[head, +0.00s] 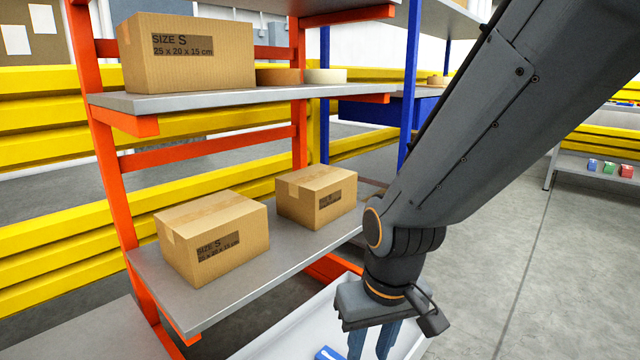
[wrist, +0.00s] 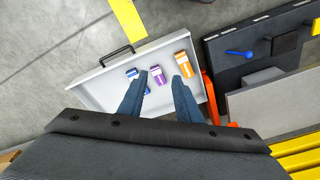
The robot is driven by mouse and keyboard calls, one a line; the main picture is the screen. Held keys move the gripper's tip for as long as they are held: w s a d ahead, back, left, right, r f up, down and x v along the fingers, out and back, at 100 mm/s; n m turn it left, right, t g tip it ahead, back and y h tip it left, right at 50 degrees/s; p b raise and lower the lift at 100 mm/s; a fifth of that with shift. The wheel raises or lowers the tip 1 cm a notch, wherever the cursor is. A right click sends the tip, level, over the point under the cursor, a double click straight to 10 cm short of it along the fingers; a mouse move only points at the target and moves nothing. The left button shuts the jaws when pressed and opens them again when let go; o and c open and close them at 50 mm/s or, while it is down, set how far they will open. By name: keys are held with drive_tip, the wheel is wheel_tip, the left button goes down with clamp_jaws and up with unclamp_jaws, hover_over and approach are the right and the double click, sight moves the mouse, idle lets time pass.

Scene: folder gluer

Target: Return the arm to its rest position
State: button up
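My gripper (head: 373,342) hangs low at the front of the shelf rack in the head view, over a white drawer or tray (head: 290,335). In the wrist view, my gripper (wrist: 159,76) has its two blue-grey fingers apart, with nothing held between them. Beyond the fingertips, the white tray (wrist: 103,92) holds a blue item (wrist: 132,73), a purple item (wrist: 158,76) and an orange item (wrist: 184,65). My arm reaches down from the upper right of the head view.
An orange-framed rack holds a large carton (head: 188,65) on its upper shelf and two cartons (head: 212,240) (head: 318,198) on its lower shelf (head: 225,295). Yellow rails (head: 50,250) run behind. Open floor (head: 490,260) lies at right. A dark panel (wrist: 250,45) stands beside the tray.

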drive_tip(key=s+a+r+n+g, duration=0.1)
drive_tip(key=s+a+n, duration=0.2)
drive_tip(key=s+a, duration=0.65)
drive_tip(key=d+r+m+p, duration=0.3)
drive_tip(key=d+r+p, duration=0.7)
drive_tip(key=r+p, duration=0.3)
drive_tip(key=d+r+m+p, duration=0.3)
drive_tip(key=d+r+p, duration=0.7)
drive_tip(key=r+p, duration=0.4)
drive_tip(key=p, duration=0.3)
drive_tip(key=shift+d+r+h, duration=0.15)
drive_tip(key=shift+d+h, duration=0.25)
